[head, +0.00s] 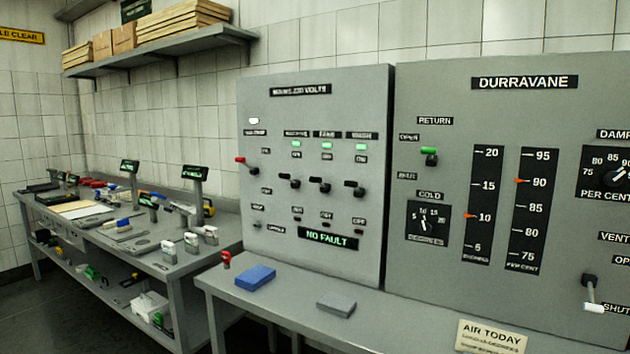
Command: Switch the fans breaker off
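The grey breaker panel (300,110) stands at the middle, against the tiled wall. Its small labels are blurred; the middle of three columns appears to read FANS (327,134). Below that label a green lamp (327,145) is lit. The fans breaker (320,186) is a black lever sticking out of the panel, with a similar black lever on each side. I cannot clearly tell its position between the upper and lower marks. Neither of my grippers is in view.
A red-tipped lever (241,160) is at the panel's left. A NO FAULT display (327,236) is below the breakers. The DURRAVANE panel (450,110) adjoins on the right.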

